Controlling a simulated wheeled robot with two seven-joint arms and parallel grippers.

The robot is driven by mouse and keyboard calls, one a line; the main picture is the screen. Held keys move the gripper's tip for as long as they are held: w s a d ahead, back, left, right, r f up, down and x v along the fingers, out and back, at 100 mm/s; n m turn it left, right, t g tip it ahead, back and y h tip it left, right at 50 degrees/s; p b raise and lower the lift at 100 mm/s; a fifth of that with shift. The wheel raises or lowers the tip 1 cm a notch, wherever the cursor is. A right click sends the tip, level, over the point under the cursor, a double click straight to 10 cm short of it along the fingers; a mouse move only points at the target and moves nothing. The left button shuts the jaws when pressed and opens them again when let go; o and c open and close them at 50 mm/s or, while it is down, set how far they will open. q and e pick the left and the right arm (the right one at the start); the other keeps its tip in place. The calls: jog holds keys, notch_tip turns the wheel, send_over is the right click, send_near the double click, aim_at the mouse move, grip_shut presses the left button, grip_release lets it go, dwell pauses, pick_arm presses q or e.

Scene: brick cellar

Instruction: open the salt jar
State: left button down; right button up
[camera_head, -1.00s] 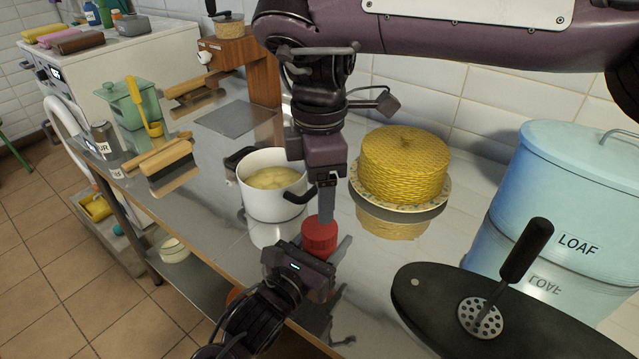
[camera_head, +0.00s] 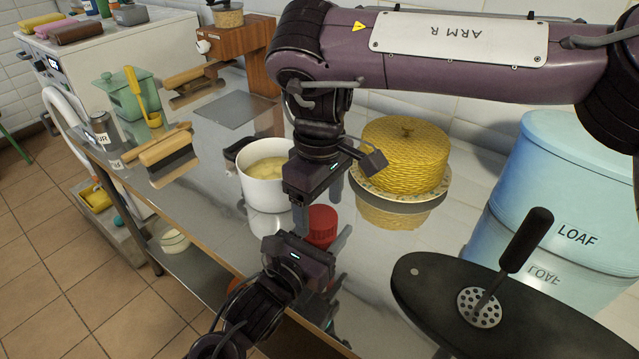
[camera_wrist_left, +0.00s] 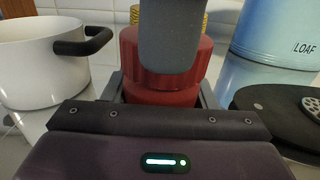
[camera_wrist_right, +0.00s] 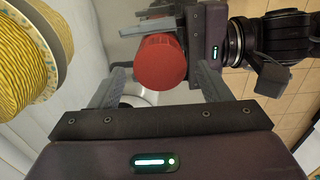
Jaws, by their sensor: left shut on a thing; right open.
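The salt jar (camera_head: 322,226) is red with a ribbed red lid and stands upright near the counter's front edge. In the left wrist view the lid (camera_wrist_left: 190,75) sits on the red body (camera_wrist_left: 160,97). My left gripper (camera_head: 326,246) is shut on the body, low around it. My right gripper (camera_wrist_right: 160,85) is open, with its fingers apart on either side of the lid in its wrist view. One of its grey fingers (camera_wrist_left: 170,40) hides part of the lid in the left wrist view. I cannot tell if it touches the lid.
A yellow woven dome (camera_head: 405,155) on a plate is at the back right. A dark board (camera_head: 440,300) with a masher and a blue loaf bin (camera_head: 560,190) are at the right.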

jog(key=shift+f, duration=1)
